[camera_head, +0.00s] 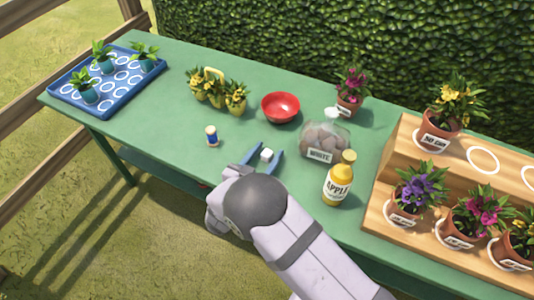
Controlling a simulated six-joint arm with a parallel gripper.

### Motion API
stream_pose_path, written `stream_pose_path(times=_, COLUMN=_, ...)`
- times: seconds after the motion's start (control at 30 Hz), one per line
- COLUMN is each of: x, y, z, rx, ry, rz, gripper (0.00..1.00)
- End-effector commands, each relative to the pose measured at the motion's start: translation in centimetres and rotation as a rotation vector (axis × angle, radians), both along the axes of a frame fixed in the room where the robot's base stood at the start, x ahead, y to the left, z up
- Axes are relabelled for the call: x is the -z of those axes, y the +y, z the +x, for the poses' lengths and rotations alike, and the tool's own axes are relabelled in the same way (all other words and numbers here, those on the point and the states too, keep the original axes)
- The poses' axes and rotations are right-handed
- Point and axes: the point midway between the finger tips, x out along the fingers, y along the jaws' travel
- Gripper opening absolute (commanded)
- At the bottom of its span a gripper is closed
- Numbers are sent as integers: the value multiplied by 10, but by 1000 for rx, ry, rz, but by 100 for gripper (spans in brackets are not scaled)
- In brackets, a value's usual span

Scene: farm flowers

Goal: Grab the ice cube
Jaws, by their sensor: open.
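A small white ice cube (267,155) sits on the green table, near its front edge. My gripper (265,151) has two blue fingers, spread open, one on each side of the cube. I cannot tell whether the fingers touch the cube or how high they are above the table. My grey and white arm comes in from the bottom of the picture and hides part of the table's front edge.
A blue spool (212,136) stands left of my gripper. A red bowl (280,107) is behind. Right are a bag labelled WHITE (325,139) and a yellow APPLE bottle (337,185). A wooden flower stand (376,212) and a blue tray (62,88) occupy the ends.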

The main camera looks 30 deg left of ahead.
Motion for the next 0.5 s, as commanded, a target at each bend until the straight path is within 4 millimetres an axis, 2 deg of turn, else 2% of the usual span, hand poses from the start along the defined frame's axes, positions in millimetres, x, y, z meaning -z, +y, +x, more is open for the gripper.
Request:
stream_pose_path(times=0.27, x=1, y=0, z=4, rx=-1, ry=0, rz=0, gripper=46)
stream_pose_path(times=0.3, x=1, y=0, z=4, rx=-1, ry=0, rz=0, gripper=43)
stream_pose_path(times=0.47, x=1, y=0, z=4, rx=-1, ry=0, rz=0, gripper=5)
stream_pose_path(times=0.5, x=1, y=0, z=4, rx=-1, ry=0, rz=0, gripper=2)
